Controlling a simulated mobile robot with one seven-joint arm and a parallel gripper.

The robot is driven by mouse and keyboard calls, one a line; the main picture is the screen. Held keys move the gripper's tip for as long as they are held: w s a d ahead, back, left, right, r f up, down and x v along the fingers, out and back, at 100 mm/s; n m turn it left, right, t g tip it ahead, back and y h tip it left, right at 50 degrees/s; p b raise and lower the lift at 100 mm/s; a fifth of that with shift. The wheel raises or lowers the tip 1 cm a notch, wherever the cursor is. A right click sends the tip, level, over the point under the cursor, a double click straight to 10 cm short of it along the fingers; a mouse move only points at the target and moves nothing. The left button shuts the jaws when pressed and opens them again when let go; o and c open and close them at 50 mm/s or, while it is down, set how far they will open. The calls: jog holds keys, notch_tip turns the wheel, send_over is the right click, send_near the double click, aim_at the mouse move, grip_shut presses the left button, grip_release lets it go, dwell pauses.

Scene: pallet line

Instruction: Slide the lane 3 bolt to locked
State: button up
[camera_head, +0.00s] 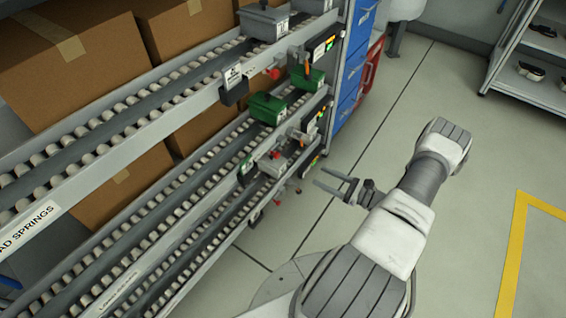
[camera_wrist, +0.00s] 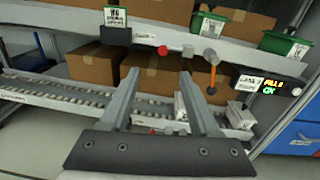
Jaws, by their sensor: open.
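My gripper (camera_head: 320,177) is open and empty, in front of the rack's right end in the head view. In the wrist view its two fingers (camera_wrist: 160,74) point at the rack front, apart, with nothing between them. A red-knobbed bolt (camera_wrist: 163,50) sits on the rack's front rail just beyond and above the fingertips, and a silver knob (camera_wrist: 209,57) is to its right. In the head view red knobs show on an upper lane (camera_head: 274,73) and a lower lane (camera_head: 277,155). I cannot read which lane is lane 3.
Green bins (camera_head: 267,108) and grey bins (camera_head: 264,20) stand at the lane ends. An orange handle (camera_wrist: 211,79) hangs beside a lit display (camera_wrist: 280,87) right of the fingers. Cardboard boxes (camera_head: 85,55) fill the rack. Blue drawers (camera_head: 352,60) stand beyond it.

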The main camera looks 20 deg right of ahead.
aim_at(278, 157)
jog(key=f+b+x, duration=0.1)
jog(key=b+x, duration=0.2)
jog(key=x, duration=1.3)
jog(key=shift+w+f+m+t+h, duration=0.15)
jog(key=shift+w+m+t+h, duration=0.15)
jog(key=shift+w+m, duration=0.15)
jog(key=shift+d, duration=0.1)
grip_shut()
dwell(0.6)
